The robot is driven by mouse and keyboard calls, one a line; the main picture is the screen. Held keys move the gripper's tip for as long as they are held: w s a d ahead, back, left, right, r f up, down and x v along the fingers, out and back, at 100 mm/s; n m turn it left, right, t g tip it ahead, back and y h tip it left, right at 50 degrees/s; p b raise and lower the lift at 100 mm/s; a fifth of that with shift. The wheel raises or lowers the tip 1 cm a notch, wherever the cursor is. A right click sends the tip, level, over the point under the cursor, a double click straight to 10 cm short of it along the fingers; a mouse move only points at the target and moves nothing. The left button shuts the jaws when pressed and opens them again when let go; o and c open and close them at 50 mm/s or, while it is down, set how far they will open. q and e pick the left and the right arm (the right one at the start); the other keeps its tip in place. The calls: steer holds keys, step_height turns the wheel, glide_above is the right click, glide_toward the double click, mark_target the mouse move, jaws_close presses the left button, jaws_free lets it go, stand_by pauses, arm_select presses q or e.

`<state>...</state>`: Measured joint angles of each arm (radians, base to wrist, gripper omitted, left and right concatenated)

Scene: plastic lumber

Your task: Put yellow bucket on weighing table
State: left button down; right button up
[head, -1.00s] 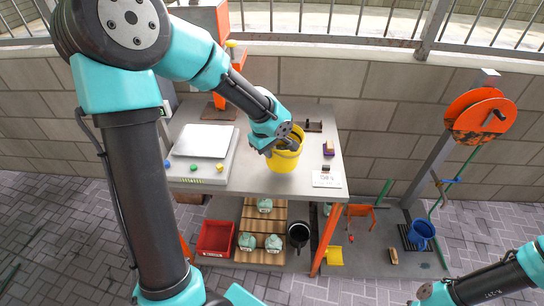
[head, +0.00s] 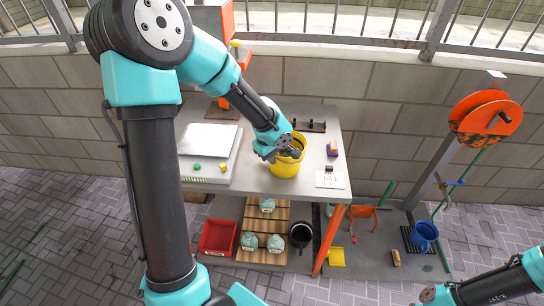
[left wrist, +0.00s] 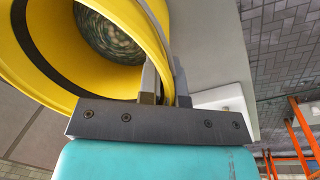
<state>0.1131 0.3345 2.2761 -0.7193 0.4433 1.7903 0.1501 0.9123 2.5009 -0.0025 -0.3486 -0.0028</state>
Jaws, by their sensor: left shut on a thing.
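The yellow bucket (head: 286,166) is upright at the middle of the grey workbench (head: 315,150). I cannot tell whether its base touches the bench. My left gripper (head: 291,152) is shut on the bucket's rim. In the left wrist view the fingers (left wrist: 165,92) pinch the wall of the bucket (left wrist: 50,75), which has dark, mottled contents. The weighing table (head: 208,138), a pale flat platform with coloured buttons at its front, is at the bench's left, left of the bucket.
A dark rack (head: 312,126), a purple-and-tan block (head: 332,149) and a white label card (head: 330,180) lie on the bench right of the bucket. Bare bench separates bucket and platform. Below are a red tray (head: 217,238) and a black bucket (head: 300,235). An orange reel (head: 486,118) stands right.

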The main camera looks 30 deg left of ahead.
arm_select(q)
steer(key=c, duration=1.3)
jaws_free()
steer(key=shift+f, duration=0.1)
step_height(320, 180, up, 12)
steer(key=s, duration=0.1)
steer(key=shift+s+a, duration=0.25)
steer(key=shift+s, duration=0.15)
